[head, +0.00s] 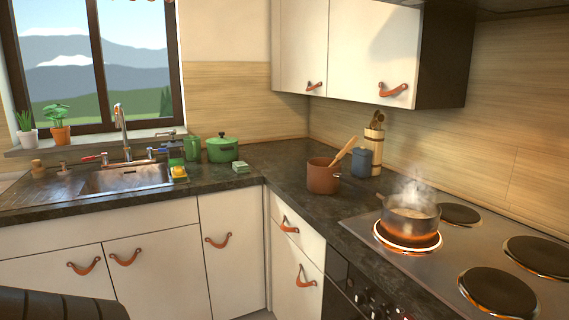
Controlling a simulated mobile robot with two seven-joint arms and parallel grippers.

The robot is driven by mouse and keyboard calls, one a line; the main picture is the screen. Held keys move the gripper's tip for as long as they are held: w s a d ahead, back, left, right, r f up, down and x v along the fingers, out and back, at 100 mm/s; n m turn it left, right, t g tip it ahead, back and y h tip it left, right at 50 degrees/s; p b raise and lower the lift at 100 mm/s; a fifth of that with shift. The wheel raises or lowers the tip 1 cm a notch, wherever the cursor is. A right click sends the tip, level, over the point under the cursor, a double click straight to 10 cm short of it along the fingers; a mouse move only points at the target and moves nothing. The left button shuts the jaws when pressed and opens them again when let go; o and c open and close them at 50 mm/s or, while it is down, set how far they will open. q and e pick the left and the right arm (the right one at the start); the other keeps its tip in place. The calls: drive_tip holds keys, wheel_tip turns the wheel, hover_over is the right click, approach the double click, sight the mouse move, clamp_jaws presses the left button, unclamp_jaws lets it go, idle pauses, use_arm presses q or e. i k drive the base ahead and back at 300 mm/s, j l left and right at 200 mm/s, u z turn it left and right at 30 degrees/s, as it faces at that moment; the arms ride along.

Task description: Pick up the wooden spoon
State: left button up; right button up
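A wooden spoon (343,152) leans in a terracotta-coloured pot (323,178) on the dark counter, left of the stove. Its handle sticks up and out to the right over the rim; its lower end is hidden inside the pot. A dark ribbed shape at the lower left edge may be part of my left arm. Neither gripper shows in the head view.
A steaming pan (410,217) stands on a glowing burner of the stove (470,262), right of the pot. A blue canister (362,163) and a utensil holder (374,150) stand close behind the spoon. A green pot (222,150) stands farther left near the sink (125,178).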

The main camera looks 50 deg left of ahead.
sight(354, 139)
drive_tip(key=u, duration=1.3)
drive_tip(key=i+j+z, duration=0.1)
drive_tip(key=i+j, duration=0.35)
drive_tip(key=j, duration=0.25)
drive_tip(key=i+j+z, duration=0.15)
drive_tip(key=i+j, duration=0.3)
drive_tip(key=j, duration=0.3)
drive_tip(key=i+j+z, duration=0.15)
drive_tip(key=j, duration=0.25)
drive_tip(key=i, duration=0.1)
